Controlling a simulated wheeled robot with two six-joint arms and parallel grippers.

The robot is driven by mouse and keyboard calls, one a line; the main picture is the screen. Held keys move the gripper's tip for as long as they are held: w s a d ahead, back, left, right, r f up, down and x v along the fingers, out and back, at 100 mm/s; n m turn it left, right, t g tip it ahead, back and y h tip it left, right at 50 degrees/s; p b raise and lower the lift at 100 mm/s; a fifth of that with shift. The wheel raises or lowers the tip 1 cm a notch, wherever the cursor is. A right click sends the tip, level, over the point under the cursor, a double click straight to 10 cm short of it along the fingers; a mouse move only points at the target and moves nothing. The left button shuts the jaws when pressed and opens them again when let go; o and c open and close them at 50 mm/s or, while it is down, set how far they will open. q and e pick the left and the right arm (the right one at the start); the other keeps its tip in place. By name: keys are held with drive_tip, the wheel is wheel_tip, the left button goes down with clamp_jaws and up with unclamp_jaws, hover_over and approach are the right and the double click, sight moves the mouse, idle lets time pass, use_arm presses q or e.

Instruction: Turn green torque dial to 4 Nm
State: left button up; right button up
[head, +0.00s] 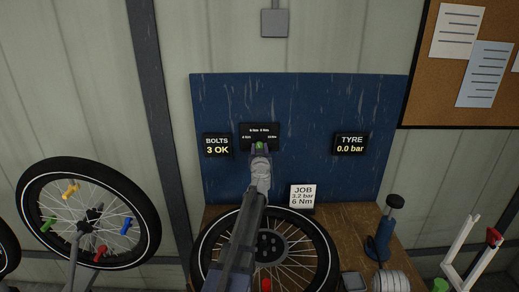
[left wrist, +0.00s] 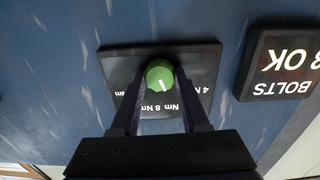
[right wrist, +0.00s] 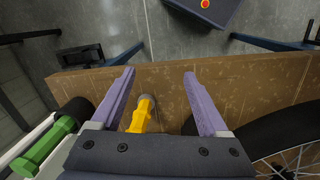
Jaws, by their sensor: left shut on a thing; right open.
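The green torque dial (head: 259,146) sits on a dark panel (head: 271,131) on the blue board. The panel carries labels from 4 Nm at left to 10 Nm at right. My left gripper (head: 260,151) is shut on the dial, which also shows in the left wrist view (left wrist: 159,74). That view is upside down. The dial's white line points down there, toward the 6 and 8 Nm labels, away from the 4 Nm label at right. My fingers partly cover the labels. My right gripper (right wrist: 160,76) is open and empty in the right wrist view.
The BOLTS display (head: 217,145) reads 3 OK and the TYRE display (head: 350,144) 0.0 bar. The JOB card (head: 302,196) reads 3.2 bar, 6 Nm. A wheel (head: 325,250) lies on the wooden bench (head: 348,220). A yellow-handled tool (right wrist: 143,113) lies below my right fingers.

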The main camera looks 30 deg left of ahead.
use_arm(q)
clamp_jaws()
drive_tip(key=shift+n, duration=0.4)
drive_tip(key=n, duration=0.3)
drive_tip(key=shift+n, duration=2.1)
drive_tip(key=o, duration=0.9)
unclamp_jaws()
